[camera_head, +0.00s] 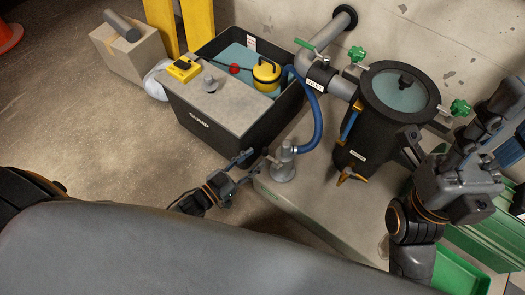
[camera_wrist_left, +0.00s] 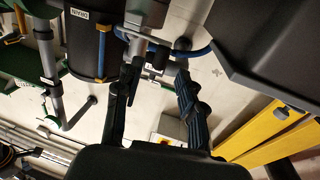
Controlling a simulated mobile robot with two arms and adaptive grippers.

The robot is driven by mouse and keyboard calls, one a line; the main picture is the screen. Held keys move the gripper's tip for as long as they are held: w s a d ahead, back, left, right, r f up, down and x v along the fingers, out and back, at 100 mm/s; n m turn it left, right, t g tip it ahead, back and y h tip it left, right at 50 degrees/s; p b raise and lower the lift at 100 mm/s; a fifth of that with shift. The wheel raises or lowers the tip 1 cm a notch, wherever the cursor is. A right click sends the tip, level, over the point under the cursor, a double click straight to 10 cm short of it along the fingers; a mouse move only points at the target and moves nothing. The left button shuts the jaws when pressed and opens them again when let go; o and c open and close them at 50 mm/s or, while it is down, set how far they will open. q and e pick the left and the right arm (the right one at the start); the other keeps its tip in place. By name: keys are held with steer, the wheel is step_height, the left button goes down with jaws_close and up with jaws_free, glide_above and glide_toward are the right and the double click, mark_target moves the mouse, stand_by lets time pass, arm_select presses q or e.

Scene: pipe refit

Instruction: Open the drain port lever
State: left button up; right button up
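The black cylindrical vessel (camera_head: 372,140) stands right of centre in the head view, with a small white label low on its side. A brass-orange fitting with a handle (camera_head: 346,176), apparently the drain port lever, sticks out below that label. A DRAIN label (camera_wrist_left: 80,14) shows on a black cylinder in the left wrist view. My left gripper (camera_head: 255,158) has its fingers spread beside a grey upright fitting (camera_head: 284,168), left of the brass fitting and apart from it. Its spread fingers also show in the left wrist view (camera_wrist_left: 160,95). My right gripper (camera_head: 412,145) is near the vessel's right side; its finger state is unclear.
A blue hose (camera_head: 318,115) curves from the grey fitting up toward the pipe. The black SUMP box (camera_head: 190,122) stands behind the left gripper, with a yellow pump (camera_head: 266,73) in it. Green handwheels (camera_head: 460,107) flank the vessel. A green crate (camera_head: 465,265) is lower right.

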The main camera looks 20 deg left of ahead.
arm_select(q)
steer(key=v, duration=0.6)
steer(key=shift+s, duration=0.15)
steer(key=shift+a, duration=0.1)
